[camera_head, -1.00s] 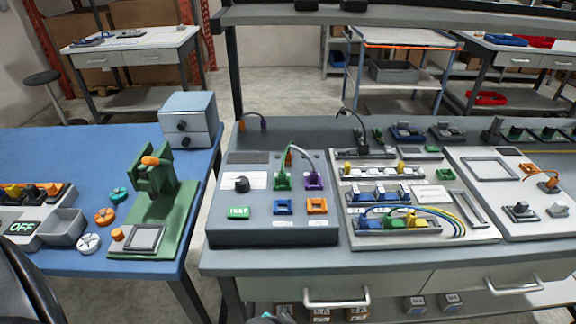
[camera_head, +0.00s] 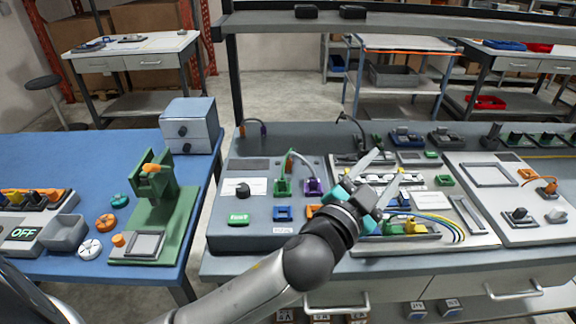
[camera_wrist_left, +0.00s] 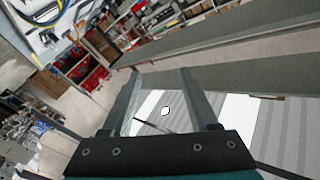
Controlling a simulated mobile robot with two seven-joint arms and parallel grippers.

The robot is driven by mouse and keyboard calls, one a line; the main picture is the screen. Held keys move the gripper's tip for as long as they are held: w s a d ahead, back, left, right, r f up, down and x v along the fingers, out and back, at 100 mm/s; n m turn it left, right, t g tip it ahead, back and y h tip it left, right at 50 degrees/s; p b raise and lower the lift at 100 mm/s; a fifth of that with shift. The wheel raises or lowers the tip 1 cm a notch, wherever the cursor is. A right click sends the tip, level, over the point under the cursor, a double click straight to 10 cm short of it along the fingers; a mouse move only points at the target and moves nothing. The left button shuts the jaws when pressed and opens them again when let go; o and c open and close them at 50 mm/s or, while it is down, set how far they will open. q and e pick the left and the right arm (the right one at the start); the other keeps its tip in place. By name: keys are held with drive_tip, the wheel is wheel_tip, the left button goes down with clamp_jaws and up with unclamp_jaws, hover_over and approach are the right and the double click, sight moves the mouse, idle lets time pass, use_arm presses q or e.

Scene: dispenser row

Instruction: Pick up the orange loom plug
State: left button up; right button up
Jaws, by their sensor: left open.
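An orange plug (camera_head: 289,157) stands by the green socket (camera_head: 283,187) on the grey test box (camera_head: 262,236). A pale cable arcs from it toward the purple socket (camera_head: 313,187). Whether the plug is seated in the green socket or behind it I cannot tell. My left gripper (camera_head: 388,165) is open and empty, to the right of the orange plug, above the middle panel. In the left wrist view its two fingers (camera_wrist_left: 160,72) are apart, pointing at distant shelving, with no plug between them. My right gripper is not in view.
The middle panel (camera_head: 345,240) holds connector rows and looped cables beneath my left arm. Another orange plug with a cable (camera_head: 550,187) is on the right panel. A green fixture (camera_head: 185,220) and a blue-grey box (camera_head: 190,125) stand on the blue table.

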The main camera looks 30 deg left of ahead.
use_arm(q)
drive_tip(key=d+r+m+g+h, duration=0.2)
drive_tip(key=d+r+m+h, duration=0.75)
drive_tip(key=m+h, duration=0.25)
drive_tip(key=m+g+y, duration=1)
drive_tip(key=g+y, duration=0.3)
drive_tip(key=y, duration=0.5)
approach(288, 159)
drive_tip(key=x, duration=0.4)
drive_tip(key=shift+a+f, duration=0.15)
drive_tip(key=shift+a, duration=0.25)
drive_tip(key=shift+d+x, duration=0.15)
drive_tip(key=shift+x, duration=1.35)
drive_tip(key=shift+d+x, duration=0.2)
drive_tip(key=shift+x, duration=1.25)
